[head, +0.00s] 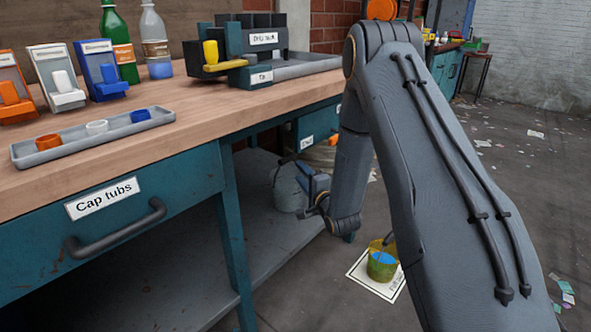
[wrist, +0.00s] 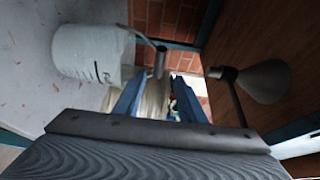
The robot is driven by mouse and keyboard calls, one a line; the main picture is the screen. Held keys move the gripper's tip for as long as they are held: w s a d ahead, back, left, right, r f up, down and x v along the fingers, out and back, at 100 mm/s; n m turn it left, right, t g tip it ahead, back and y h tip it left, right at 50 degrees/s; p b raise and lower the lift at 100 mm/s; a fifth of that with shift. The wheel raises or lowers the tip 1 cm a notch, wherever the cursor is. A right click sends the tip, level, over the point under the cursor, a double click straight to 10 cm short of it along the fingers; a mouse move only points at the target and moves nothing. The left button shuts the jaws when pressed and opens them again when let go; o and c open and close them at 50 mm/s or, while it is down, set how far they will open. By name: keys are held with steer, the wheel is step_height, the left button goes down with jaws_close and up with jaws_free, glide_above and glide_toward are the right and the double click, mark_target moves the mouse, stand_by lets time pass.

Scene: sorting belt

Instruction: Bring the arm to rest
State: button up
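My arm (head: 395,130) rises at the right of the head view, bends at the top and hangs down past the bench's right end. My gripper (head: 303,175) is low beside the bench, in front of a grey bucket (head: 288,188). In the wrist view its two blue fingers (wrist: 158,103) stand apart. A pale, tan rounded thing shows between them, seemingly behind; I see no object held.
The bench (head: 230,110) carries a grey tray (head: 95,138) with several caps, plus dispensers and bottles. A yellow bucket (head: 382,264) stands on a floor sheet near my arm. In the wrist view a whitish bucket (wrist: 88,52) is close. Open floor lies right.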

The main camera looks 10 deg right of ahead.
steer(key=s+a+r+n+g+h, duration=0.1)
steer(key=s+r+n+g+h, duration=0.15)
steer(key=s+n+g, duration=1)
steer(key=s+a+r+n+g+h, duration=0.1)
steer(key=s+r+n+g, duration=0.15)
steer(key=s, duration=1.95)
steer(key=s+a+r+n+g+y, duration=0.1)
steer(key=s+a+r+n, duration=0.2)
steer(key=s+a, duration=0.55)
steer(key=s+a+r+n+g+y, duration=0.15)
steer(key=s+a+r+n, duration=0.35)
steer(key=a, duration=0.7)
steer(key=s+d+r+m+h+p, duration=0.1)
steer(key=d+r+m+p, duration=0.2)
steer(key=d+r+p, duration=0.7)
steer(key=s+d+r+m+h+p, duration=0.1)
steer(key=d+r+m+p, duration=0.3)
steer(key=d+r+p, duration=0.6)
step_height(320, 180, up, 4)
steer(key=p, duration=1.2)
steer(key=shift+r, duration=0.25)
